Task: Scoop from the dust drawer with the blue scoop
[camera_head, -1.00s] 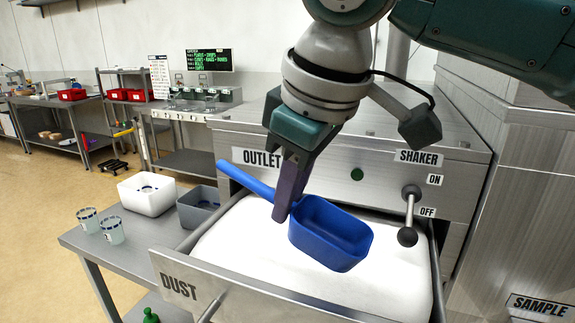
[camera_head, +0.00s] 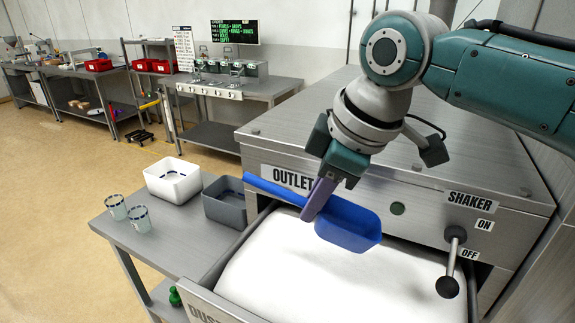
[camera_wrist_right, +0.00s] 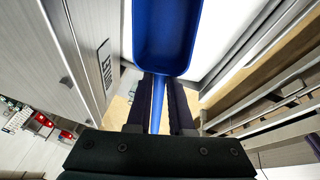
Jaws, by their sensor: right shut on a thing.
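My right gripper (camera_head: 318,200) is shut on the handle of the blue scoop (camera_head: 348,224). In the right wrist view the handle (camera_wrist_right: 158,105) runs between the two dark fingers, and the bowl (camera_wrist_right: 166,38) lies beyond them. The bowl's inside shows plain blue there, with no powder visible. In the head view the scoop is over the back part of the open dust drawer (camera_head: 240,308), which is full of white powder (camera_head: 330,285). The scoop looks held above the powder, but the gap is hard to judge. My left gripper is not in view.
The machine's front with the OUTLET label (camera_head: 287,178) is close behind the scoop. The shaker lever (camera_head: 452,265) hangs at the right. On the side table stand a white bin (camera_head: 172,182), a grey bin (camera_head: 222,205) and two clear cups (camera_head: 128,212).

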